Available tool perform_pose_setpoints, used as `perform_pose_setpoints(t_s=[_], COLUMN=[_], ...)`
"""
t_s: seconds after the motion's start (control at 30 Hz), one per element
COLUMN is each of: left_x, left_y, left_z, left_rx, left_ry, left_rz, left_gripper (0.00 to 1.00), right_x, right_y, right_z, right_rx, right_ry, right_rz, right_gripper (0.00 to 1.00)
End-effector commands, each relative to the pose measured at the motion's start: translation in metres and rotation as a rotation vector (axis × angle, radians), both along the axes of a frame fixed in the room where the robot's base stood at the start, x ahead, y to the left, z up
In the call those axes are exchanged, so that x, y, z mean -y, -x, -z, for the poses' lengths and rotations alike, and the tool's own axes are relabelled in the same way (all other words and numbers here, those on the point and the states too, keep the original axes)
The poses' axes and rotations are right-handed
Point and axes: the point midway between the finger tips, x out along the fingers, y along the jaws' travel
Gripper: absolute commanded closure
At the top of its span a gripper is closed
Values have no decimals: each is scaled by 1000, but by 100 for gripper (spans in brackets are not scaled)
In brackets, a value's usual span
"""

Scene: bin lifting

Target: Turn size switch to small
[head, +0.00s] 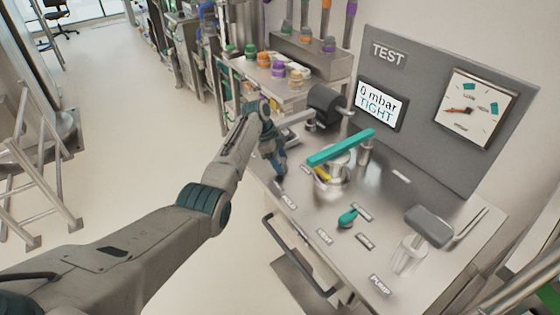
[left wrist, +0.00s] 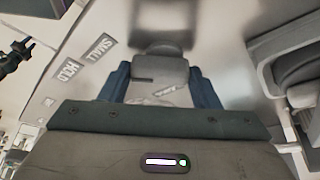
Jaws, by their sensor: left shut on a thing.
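My left gripper (head: 277,172) is at the left edge of the steel bench top, its fingers pointing down. In the left wrist view its two blue fingers (left wrist: 160,86) stand on either side of a dark grey switch knob (left wrist: 160,66) and are shut on it. A "SMALL" label (left wrist: 99,47) lies on the bench to the left of the knob, with a "HOLD" label (left wrist: 68,70) beyond it. Another label near the knob is partly hidden. In the head view the gripper hides the knob. Which way the switch points, I cannot tell. My right gripper is not in view.
A teal lever (head: 341,147) sits above a round metal fixture on the bench. A teal knob (head: 348,217) and a "PUMP" label (head: 381,285) are nearer the front. A grey panel (head: 425,95) behind carries a display reading "0 mbar TIGHT" and a dial gauge (head: 474,108).

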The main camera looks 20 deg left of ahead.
Motion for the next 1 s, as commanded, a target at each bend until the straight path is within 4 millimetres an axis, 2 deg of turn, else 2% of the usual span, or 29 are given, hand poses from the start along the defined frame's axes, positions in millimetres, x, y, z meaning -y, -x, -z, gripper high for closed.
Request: perform_pose_setpoints(t_s=[0.07,0.1,0.2,0.57,0.67,1.0], left_x=[0,0,0,-2,-7,-32], left_y=[0,0,0,0,0,3], left_z=[-1,-1,-1,-4,-15,-75], left_rx=[2,2,1,1,4,4], left_ry=[-1,-1,-1,0,0,0], left_rz=[1,1,1,0,-2,0], left_gripper=[66,42,22,22,22,22], right_x=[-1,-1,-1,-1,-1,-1], right_y=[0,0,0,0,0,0], right_z=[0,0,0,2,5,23], right_rx=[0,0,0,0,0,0], right_ry=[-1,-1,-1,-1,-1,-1], right_rz=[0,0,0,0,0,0], right_gripper=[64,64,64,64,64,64])
